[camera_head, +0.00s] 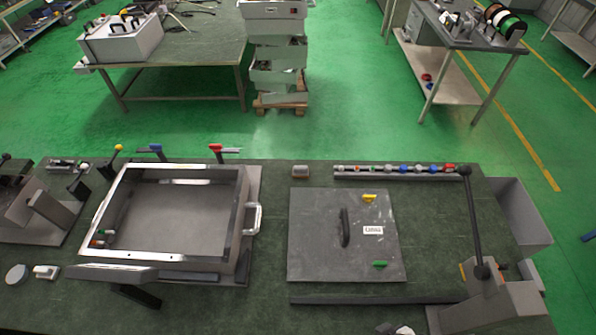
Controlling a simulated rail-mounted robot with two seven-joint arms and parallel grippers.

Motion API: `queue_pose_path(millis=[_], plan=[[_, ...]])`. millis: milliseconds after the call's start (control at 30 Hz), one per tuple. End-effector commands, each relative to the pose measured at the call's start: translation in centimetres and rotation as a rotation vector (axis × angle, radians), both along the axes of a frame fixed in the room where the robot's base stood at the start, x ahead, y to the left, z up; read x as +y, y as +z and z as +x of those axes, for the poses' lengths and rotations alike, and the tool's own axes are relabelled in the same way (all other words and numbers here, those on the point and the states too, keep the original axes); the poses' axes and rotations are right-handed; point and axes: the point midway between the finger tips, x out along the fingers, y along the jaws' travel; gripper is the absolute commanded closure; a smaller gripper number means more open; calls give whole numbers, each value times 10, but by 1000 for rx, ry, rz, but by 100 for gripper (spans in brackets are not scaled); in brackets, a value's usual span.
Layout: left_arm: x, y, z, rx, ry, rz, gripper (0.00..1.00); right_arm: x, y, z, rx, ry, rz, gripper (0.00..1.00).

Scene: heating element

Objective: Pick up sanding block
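A small grey block with a brownish front face (300,172) lies on the dark green workbench (275,305), near its far edge between the metal frame and the flat grey plate. It looks like the sanding block, but it is too small to be sure. A small whitish block (46,272) also lies at the bench's left, beside a round grey disc (16,274). Neither of my grippers can be made out in the head view. Nothing is seen touching either block.
An open metal box frame (245,190) with a side handle fills the left-centre. A grey plate (305,255) with a black handle (344,228) lies to its right. A row of coloured parts (400,169) runs along the far edge. A post (472,215) stands at right.

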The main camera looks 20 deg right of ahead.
Motion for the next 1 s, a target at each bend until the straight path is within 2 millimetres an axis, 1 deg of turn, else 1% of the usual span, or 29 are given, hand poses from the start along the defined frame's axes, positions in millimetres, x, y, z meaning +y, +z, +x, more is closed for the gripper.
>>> queue_pose_path(millis=[400,467,1000], plan=[[1,0,0,0,-3,4,47,0,0,0,-1,0,0,57],[2,0,0,1,-4,7,47,0,0,0,0,0,-1,53],[4,0,-1,1,-8,12,47,-1,0,0,-1,3,-4,1]])
